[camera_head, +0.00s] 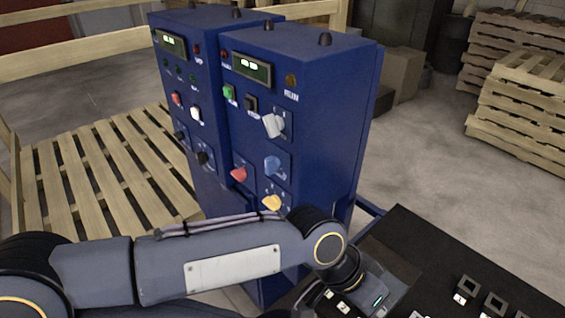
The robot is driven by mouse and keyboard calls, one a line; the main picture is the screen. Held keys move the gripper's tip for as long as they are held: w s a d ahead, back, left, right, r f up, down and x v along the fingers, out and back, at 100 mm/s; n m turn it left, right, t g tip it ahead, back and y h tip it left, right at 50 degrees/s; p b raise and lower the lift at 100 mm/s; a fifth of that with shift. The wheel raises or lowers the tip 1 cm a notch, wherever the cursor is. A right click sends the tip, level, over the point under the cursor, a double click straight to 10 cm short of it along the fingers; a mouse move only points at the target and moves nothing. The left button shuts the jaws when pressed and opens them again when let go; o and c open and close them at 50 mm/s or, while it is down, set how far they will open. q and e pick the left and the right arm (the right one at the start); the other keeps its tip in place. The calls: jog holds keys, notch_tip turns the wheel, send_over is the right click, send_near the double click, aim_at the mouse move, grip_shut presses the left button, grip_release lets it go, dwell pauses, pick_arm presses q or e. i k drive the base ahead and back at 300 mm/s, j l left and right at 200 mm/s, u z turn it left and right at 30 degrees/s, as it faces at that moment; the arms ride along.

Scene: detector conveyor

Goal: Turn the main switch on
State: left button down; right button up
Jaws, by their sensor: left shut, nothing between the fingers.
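A blue control cabinet (335,120) stands upright in the middle of the view, beside a second blue cabinet (190,75) on its left. Its front carries a white-grey switch knob (273,125), a blue knob (272,166), a red knob (239,174) and a yellow knob (271,202). I cannot read which one is the main switch. My left gripper (376,297) is shut and empty at the lower edge, below and right of the knobs and apart from them. Its fingertips are hard to make out. My left forearm crosses in front of the cabinet's lower part. My right gripper is out of view.
Green (229,94) and black (251,103) buttons sit below the cabinet's display (251,68). A dark conveyor panel (450,265) with several buttons lies at lower right. A wooden pallet floor (100,180) is at left; stacked pallets (530,95) stand at right. Floor between is clear.

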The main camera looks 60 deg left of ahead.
aim_at(240, 174)
jog(key=u, duration=2.55)
jog(key=i+j+z, duration=0.1)
jog(key=j, duration=0.55)
jog(key=i+j, duration=0.15)
jog(key=j, duration=0.5)
jog(key=i+j+z, duration=0.15)
jog(key=j, duration=0.5)
jog(key=i+l, duration=0.15)
jog(key=l, duration=0.15)
jog(key=i+l, duration=0.1)
jog(key=l, duration=0.2)
